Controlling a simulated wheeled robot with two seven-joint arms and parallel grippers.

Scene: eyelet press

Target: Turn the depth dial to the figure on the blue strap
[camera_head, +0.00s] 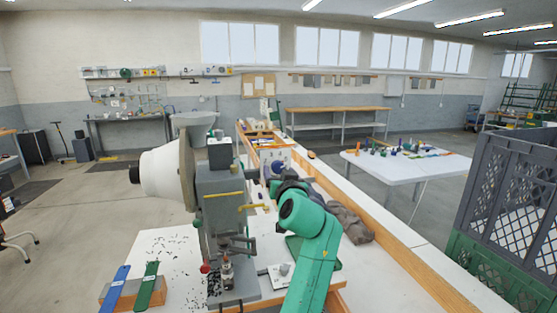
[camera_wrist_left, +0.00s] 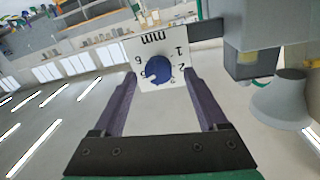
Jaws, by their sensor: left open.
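The eyelet press (camera_head: 222,205) stands on the white bench. Its depth dial is a blue knob (camera_head: 277,166) on a white plate (camera_head: 277,155). In the left wrist view, the knob (camera_wrist_left: 157,69) sits on the plate (camera_wrist_left: 146,48) with black figures and "mm", seen turned over; I cannot tell where the knob points. My left gripper (camera_wrist_left: 159,76) is open, its two dark fingers on either side of the knob, with gaps to it. The blue strap (camera_head: 117,289) lies at the bench's front left beside a green strap (camera_head: 148,287); its figure is too small to read.
The press head and a grey cone-shaped part (camera_wrist_left: 280,103) are close to the right of my fingers in the wrist view. A grey-brown cloth bundle (camera_head: 350,222) lies right of my arm. A grey crate (camera_head: 515,190) stands on a green one at the far right.

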